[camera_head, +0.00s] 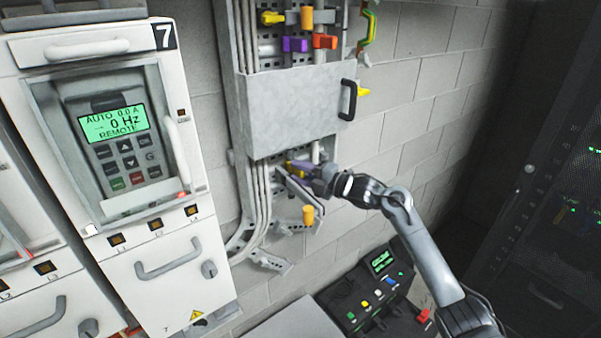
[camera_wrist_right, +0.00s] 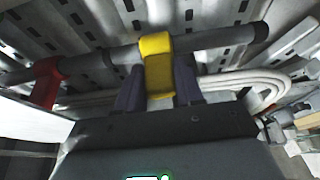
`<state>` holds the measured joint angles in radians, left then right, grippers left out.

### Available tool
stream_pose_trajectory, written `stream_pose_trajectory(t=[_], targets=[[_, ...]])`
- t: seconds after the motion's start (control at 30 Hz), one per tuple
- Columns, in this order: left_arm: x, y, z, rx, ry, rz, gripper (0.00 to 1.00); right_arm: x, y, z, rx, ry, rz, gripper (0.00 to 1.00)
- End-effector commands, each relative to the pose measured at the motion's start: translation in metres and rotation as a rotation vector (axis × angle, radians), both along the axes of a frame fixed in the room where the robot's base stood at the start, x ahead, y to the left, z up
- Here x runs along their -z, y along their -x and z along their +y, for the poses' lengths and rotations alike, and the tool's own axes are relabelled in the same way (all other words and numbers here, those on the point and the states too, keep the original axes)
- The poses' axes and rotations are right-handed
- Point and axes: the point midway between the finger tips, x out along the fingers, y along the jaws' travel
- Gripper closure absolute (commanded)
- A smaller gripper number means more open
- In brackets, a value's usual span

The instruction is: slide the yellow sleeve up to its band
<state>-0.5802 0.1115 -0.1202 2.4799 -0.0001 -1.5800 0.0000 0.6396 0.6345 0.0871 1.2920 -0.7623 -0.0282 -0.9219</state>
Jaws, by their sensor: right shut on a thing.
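In the right wrist view the yellow sleeve (camera_wrist_right: 157,62) sits around a grey rod (camera_wrist_right: 212,40). The dark fingers of my right gripper (camera_wrist_right: 158,88) are on either side of its lower part, shut on it. A darker ring (camera_wrist_right: 108,58) shows on the rod to the left of the sleeve, apart from it; I cannot tell whether it is the band. In the head view my right gripper (camera_head: 301,168) is just below the grey cover panel, with a little of the yellow sleeve (camera_head: 290,164) showing at its tip. The rod is mostly hidden there. My left gripper is not in view.
The grey cover panel (camera_head: 290,110) with a black handle (camera_head: 347,99) is above my gripper. An orange piece (camera_head: 308,215) is below it. A red piece (camera_wrist_right: 46,82) is left of the sleeve. A control box (camera_head: 380,300) stands below my right arm.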

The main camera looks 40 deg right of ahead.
Motion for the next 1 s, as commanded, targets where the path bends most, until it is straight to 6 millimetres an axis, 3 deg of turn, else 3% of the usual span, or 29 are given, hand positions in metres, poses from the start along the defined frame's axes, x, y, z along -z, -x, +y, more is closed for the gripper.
stream_pose_trajectory(t=[0.23,0.5,0.77,0.8,0.9,1.0], targets=[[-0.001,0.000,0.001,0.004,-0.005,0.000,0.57,-0.004,0.000,0.000,0.000,0.001,-0.001,1.00],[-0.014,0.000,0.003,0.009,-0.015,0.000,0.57,-0.041,0.000,0.000,-0.001,0.003,-0.001,1.00],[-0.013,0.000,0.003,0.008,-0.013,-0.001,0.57,-0.044,0.000,0.000,-0.001,-0.002,-0.006,1.00],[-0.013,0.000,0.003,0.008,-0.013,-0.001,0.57,-0.044,0.000,0.000,-0.001,-0.002,-0.007,0.61],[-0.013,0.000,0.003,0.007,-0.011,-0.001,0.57,-0.044,0.000,0.000,-0.001,-0.001,-0.006,0.45],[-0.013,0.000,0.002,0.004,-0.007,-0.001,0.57,-0.043,0.000,0.000,0.000,-0.002,-0.005,0.43]])
